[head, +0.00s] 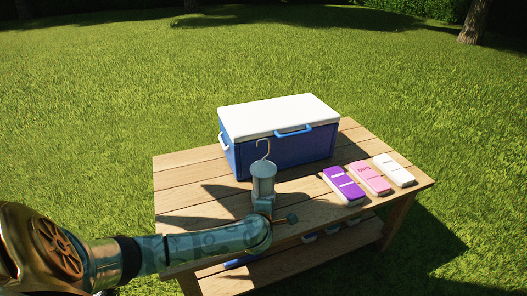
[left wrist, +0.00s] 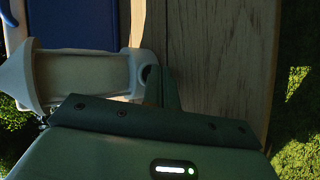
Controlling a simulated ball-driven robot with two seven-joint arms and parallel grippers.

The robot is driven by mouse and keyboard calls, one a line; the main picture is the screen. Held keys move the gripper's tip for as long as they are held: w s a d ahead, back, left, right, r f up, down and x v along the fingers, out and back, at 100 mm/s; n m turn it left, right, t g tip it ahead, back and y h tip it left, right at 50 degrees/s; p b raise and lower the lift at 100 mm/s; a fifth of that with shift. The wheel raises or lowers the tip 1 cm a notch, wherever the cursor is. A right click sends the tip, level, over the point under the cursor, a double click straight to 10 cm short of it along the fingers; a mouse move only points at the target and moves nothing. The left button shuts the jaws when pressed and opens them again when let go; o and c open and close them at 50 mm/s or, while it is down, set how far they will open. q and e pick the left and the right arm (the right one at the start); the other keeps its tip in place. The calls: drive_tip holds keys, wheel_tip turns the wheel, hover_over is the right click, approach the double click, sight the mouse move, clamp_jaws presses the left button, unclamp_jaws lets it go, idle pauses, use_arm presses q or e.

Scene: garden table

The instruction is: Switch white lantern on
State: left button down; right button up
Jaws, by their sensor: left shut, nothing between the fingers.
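The white lantern (head: 263,182) stands on the wooden table in front of the cooler, its thin wire hook pointing up. In the left wrist view the lantern (left wrist: 82,75) lies across the left side, with its pale conical top at the left edge and its base towards the middle. A dark round spot (left wrist: 150,75) shows at the base end. Its panel looks beige, with no clear glow. My left gripper (left wrist: 163,88) is shut and empty, its fingertips right beside that spot; I cannot tell whether they touch. In the head view my wrist hides the lantern's lower front. My right gripper is not in view.
A blue cooler (head: 285,150) with a white lid stands behind the lantern. Purple (head: 343,185), pink (head: 371,178) and white (head: 395,170) packs lie at the table's right. The wooden table (head: 180,175) is bare at its left; more items sit on the lower shelf.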

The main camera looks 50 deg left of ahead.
sight(277, 236)
use_arm(q)
drive_tip(key=shift+a, duration=0.1)
drive_tip(key=shift+s+d+r+p, duration=0.1)
drive_tip(key=shift+s+d+p, duration=0.1)
drive_tip(key=shift+d+p, duration=0.25)
drive_tip(key=d, duration=0.1)
drive_tip(key=s+d+p, duration=0.1)
drive_tip(key=d, duration=0.1)
drive_tip(key=s+d+p, duration=0.1)
drive_tip(key=shift+d, duration=0.35)
drive_tip(key=shift+s+d, duration=0.2)
drive_tip(key=shift+d, duration=0.25)
